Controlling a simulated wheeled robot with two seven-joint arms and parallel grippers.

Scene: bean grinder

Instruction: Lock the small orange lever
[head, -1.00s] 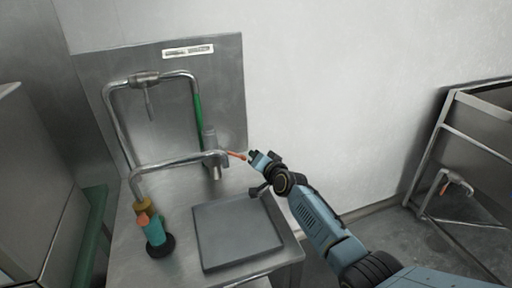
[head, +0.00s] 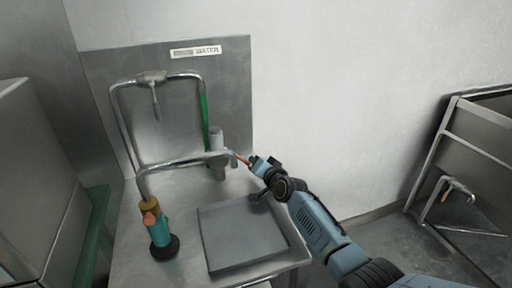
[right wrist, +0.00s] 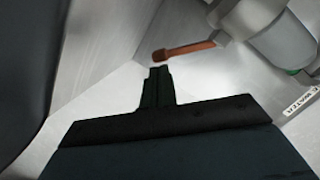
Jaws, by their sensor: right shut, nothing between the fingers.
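The small orange lever (head: 242,159) sticks out to the right from the end of the metal spout pipe (head: 188,163) over the sink counter. In the right wrist view the lever (right wrist: 183,50) has a rounded knob at its left end and meets a grey cylindrical fitting (right wrist: 284,45) at its right. My right gripper (head: 253,161) is shut and empty, close beside the lever's free end. In the right wrist view its fingertips (right wrist: 159,75) lie just below the knob, with a small gap in the picture; contact cannot be told. My left gripper is not in view.
A grey square plate (head: 243,236) lies on the steel counter below my right arm. A teal and orange bottle-like item (head: 157,230) stands at the left. A green-sleeved pipe (head: 205,115) rises at the back panel. A metal rack (head: 460,150) stands far right.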

